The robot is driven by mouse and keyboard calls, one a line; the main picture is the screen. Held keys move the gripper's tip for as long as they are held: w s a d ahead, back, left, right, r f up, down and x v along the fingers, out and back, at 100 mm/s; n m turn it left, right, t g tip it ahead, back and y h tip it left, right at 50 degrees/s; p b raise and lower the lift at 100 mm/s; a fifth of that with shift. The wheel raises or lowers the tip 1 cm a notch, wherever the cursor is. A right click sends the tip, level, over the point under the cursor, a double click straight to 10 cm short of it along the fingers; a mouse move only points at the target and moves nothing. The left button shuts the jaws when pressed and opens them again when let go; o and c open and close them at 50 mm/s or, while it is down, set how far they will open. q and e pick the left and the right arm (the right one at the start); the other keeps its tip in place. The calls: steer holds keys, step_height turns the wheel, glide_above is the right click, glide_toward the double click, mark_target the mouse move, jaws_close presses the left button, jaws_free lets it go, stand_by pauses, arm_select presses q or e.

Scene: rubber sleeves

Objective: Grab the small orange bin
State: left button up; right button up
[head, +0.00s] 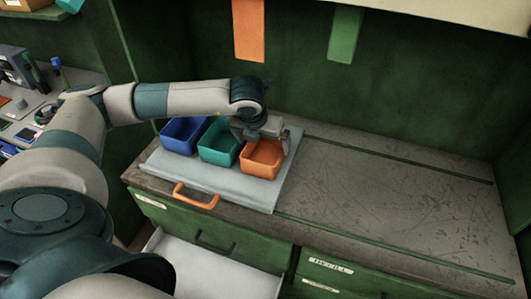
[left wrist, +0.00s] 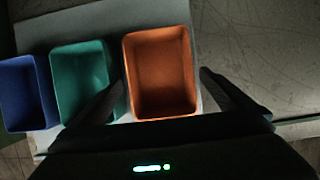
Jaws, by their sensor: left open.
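The small orange bin (head: 262,160) stands upright at the right end of a row of three bins on a grey tray. It looks empty in the left wrist view (left wrist: 160,72). My left gripper (head: 268,138) is over the far side of the orange bin. In the left wrist view its two open fingers (left wrist: 162,84) lie on either side of the bin, one in the gap towards the teal bin. I cannot tell whether they touch the walls. My right gripper is not in view.
A teal bin (head: 219,142) and a blue bin (head: 183,136) stand left of the orange one. The tray (head: 232,189) has an orange handle (head: 196,196) at its front. The worktop (head: 385,205) to the right is clear. An open drawer (head: 213,270) juts out below.

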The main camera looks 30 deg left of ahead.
mark_target(265, 159)
arm_select(q)
steer(key=x, duration=0.1)
steer(key=p+x, duration=0.1)
steer(key=x, duration=0.1)
steer(key=shift+w+r, duration=0.15)
steer(key=shift+w, duration=0.05)
steer(key=shift+w+f+p, duration=0.2)
steer(key=shift+f+p, duration=0.1)
steer(key=shift+f, duration=0.2)
steer(key=c, duration=1)
